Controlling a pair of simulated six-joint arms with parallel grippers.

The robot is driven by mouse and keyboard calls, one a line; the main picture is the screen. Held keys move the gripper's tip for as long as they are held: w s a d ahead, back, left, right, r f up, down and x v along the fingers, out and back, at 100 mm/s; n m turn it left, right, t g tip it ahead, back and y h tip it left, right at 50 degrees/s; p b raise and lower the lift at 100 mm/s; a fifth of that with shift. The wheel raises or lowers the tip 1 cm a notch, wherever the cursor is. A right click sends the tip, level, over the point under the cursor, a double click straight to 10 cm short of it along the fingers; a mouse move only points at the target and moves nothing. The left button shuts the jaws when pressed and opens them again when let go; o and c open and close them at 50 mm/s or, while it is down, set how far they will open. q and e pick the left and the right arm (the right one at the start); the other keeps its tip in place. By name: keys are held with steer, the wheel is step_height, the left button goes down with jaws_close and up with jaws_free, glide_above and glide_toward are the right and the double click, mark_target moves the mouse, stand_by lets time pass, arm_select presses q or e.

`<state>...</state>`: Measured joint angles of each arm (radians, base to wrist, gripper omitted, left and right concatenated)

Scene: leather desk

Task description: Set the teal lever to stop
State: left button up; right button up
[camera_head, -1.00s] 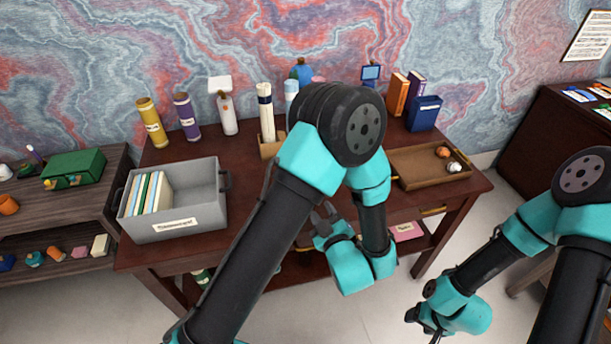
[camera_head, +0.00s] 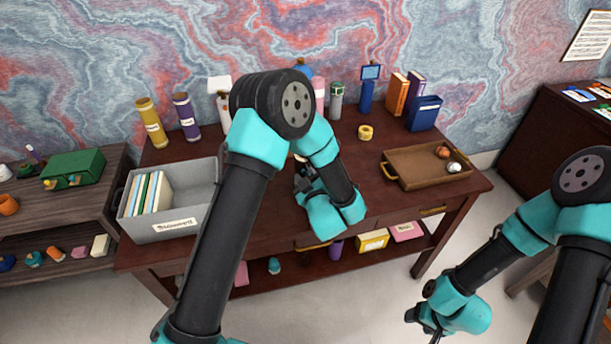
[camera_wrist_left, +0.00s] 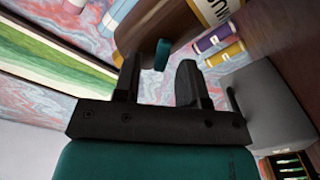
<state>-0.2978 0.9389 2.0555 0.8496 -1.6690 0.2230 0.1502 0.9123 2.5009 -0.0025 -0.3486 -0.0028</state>
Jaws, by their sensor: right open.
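The teal lever (camera_wrist_left: 163,54) shows in the left wrist view as a small teal tab against a dark brown wooden body (camera_wrist_left: 160,28). In the head view my left arm hides the lever. My left gripper (camera_wrist_left: 158,72) is open, its two dark fingers apart with the lever seen in the gap near their tips. I cannot tell whether it touches. In the head view my left gripper (camera_head: 304,182) is over the middle of the desk. My right gripper (camera_head: 425,318) is open and empty, low at the right, off the desk.
On the desk (camera_head: 250,215), a grey bin (camera_head: 190,222) with folders stands left and a brown tray (camera_head: 410,180) with two balls right. Bottles, including a yellow one (camera_head: 151,122) and a purple one (camera_head: 186,116), stand at the back. A yellow ring (camera_head: 366,133) lies right of my arm.

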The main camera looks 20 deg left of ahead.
arm_select(q)
steer(key=shift+w, duration=0.1)
steer(key=shift+c, duration=0.3)
jaws_close()
stand_by(0.4)
steer(key=shift+w+d+r+m, duration=0.1)
steer(key=shift+m, duration=0.7)
steer(key=shift+w+d+r+m, duration=0.1)
steer(key=shift+m, duration=0.7)
steer(key=shift+w+d+m, duration=0.1)
steer(key=shift+d+m, duration=0.1)
steer(key=shift+m, duration=0.8)
steer(key=shift+w+d+m, duration=0.1)
steer(key=shift+d+m, duration=0.05)
steer(key=shift+m, duration=0.85)
steer(key=shift+o, duration=0.3)
jaws_free()
